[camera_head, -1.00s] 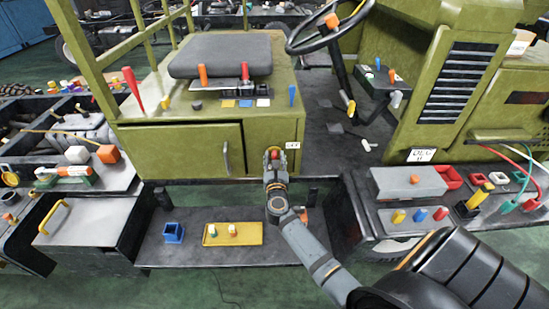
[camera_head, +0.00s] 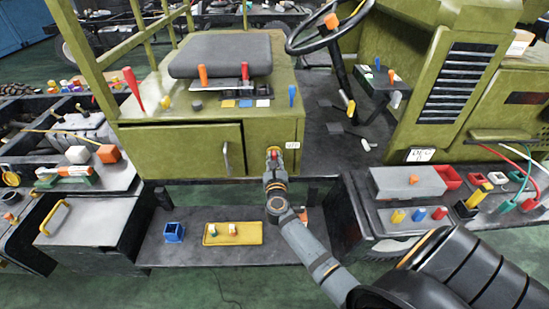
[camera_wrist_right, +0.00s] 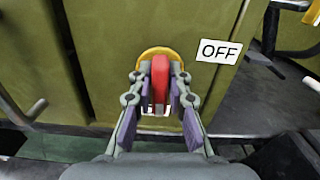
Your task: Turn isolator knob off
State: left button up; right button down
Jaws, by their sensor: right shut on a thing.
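The isolator knob (camera_wrist_right: 160,75) is red on a yellow round plate (camera_wrist_right: 146,55), on the green front face of the seat box. In the head view the knob (camera_head: 274,153) is mostly hidden by my right gripper (camera_head: 274,160). In the wrist view my right gripper (camera_wrist_right: 160,100) has one finger on each side of the knob and is shut on it. The red grip stands about upright. A white OFF label (camera_wrist_right: 219,51) is to the right of the plate. My left gripper is not in view.
A cabinet door (camera_head: 185,150) with a handle is left of the knob. Below is a dark step with a yellow tray (camera_head: 250,234) and a blue box (camera_head: 174,233). A grey box (camera_head: 408,181) and coloured knobs stand to the right.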

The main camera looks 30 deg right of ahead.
jog(key=n+p, duration=0.2)
jog(key=n, duration=0.2)
jog(key=shift+a+r, duration=0.1)
jog(key=n+p, duration=0.3)
jog(key=n, duration=0.1)
jog(key=shift+w+a+n, duration=0.1)
jog(key=shift+n, duration=0.2)
jog(key=n+p, duration=0.2)
jog(key=n, duration=0.3)
jog(key=shift+f+p, duration=0.2)
jog(key=shift+p, duration=0.1)
jog(key=shift+a+f+n+p, duration=0.15)
jog(key=shift+n+p, duration=0.5)
jog(key=shift+n, duration=0.95)
jog(key=shift+f, duration=0.1)
jog(key=c, duration=1.3)
grip_release()
